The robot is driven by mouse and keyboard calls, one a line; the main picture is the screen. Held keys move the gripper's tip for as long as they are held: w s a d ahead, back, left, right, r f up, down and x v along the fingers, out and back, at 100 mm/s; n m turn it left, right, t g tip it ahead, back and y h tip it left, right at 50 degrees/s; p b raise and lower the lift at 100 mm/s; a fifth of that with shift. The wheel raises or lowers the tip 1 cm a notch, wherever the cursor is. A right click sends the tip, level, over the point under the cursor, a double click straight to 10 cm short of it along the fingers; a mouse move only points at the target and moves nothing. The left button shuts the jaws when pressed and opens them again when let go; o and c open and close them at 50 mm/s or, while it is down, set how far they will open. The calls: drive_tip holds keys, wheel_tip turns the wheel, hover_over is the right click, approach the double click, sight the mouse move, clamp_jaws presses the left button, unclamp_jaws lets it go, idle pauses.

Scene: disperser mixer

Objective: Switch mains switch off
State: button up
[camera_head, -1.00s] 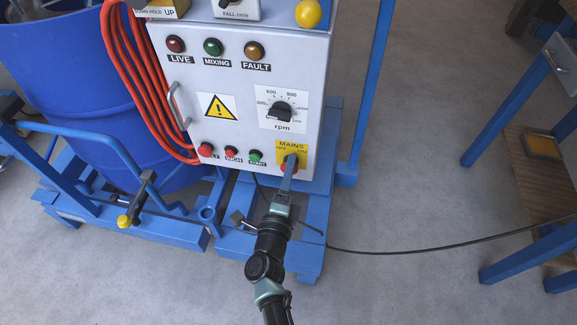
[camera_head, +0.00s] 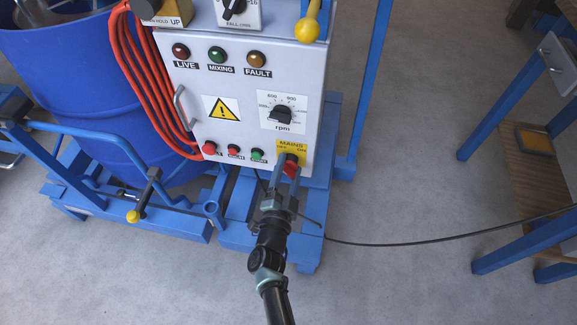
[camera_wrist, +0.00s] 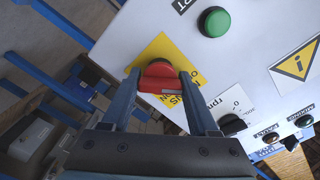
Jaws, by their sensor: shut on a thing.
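The red mains switch (camera_head: 291,168) sits on the yellow MAINS plate (camera_head: 290,147) at the lower right of the grey control panel. My gripper (camera_head: 289,177) reaches it from below in the head view. In the wrist view the red knob of the switch (camera_wrist: 158,78) lies between the two fingers of my gripper (camera_wrist: 160,76), one on each side, and they are shut on it. The yellow plate (camera_wrist: 160,52) is partly covered by the knob and fingers. I cannot tell exactly which label the knob points to.
A START button (camera_head: 257,155), two red buttons and the rpm dial (camera_head: 281,115) are close by on the panel. An orange hose (camera_head: 150,80) hangs at its left beside a blue drum (camera_head: 75,100). A black cable (camera_head: 430,243) crosses the open floor at right.

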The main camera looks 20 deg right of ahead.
drive_tip(key=shift+n, duration=0.6)
drive_tip(key=o, duration=1.4)
drive_tip(key=shift+s, duration=0.1)
drive_tip(key=p+v, duration=0.4)
drive_tip(key=v, duration=0.9)
